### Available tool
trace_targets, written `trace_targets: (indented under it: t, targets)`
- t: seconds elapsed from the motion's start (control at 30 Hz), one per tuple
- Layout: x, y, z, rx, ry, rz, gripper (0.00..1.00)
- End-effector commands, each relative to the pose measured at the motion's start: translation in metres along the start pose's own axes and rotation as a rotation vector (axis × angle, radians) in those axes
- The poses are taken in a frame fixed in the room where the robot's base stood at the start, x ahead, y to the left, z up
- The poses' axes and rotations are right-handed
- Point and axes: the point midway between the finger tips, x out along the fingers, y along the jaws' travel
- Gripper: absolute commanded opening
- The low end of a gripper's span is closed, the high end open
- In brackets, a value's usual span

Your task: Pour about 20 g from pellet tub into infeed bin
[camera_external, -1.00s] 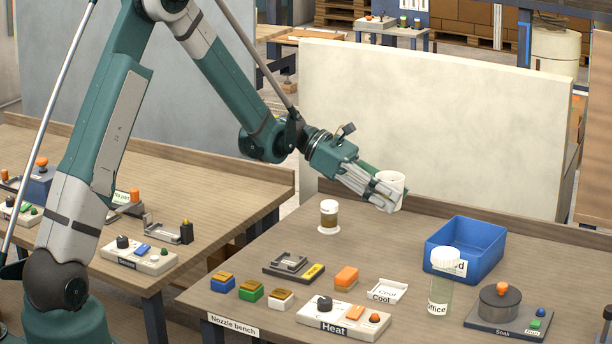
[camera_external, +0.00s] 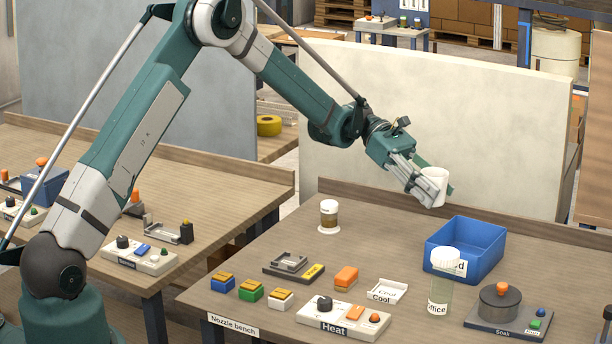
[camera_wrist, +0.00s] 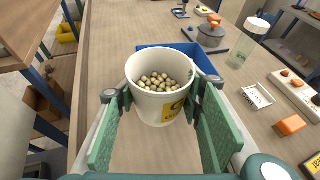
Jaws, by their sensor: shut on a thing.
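My gripper (camera_external: 428,188) is shut on the white pellet tub (camera_external: 434,184) and holds it above the back of the bench. In the wrist view the tub (camera_wrist: 160,105) sits between the green fingers, close to upright, with tan round pellets (camera_wrist: 160,82) inside and a yellow label on its side. The blue infeed bin (camera_external: 478,240) stands on the bench, below and to the right of the tub in the external view. In the wrist view the bin (camera_wrist: 206,62) shows just beyond the tub, partly hidden by it. The bin's visible interior looks empty.
A dark pot on a base (camera_external: 499,300) is at the right. A smaller lidded jar (camera_external: 329,216) stands at the left. A grey panel (camera_external: 430,110) rises behind the bench.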

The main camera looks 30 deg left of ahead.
Motion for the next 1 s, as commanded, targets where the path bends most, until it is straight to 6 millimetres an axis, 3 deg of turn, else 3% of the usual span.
trace_targets:
  t: [0.4,1.0]
  targets:
    - [0.026,0.027,0.012,0.064,-0.003,-0.139,0.25]
    - [0.038,0.036,0.016,0.096,-0.006,-0.209,0.25]
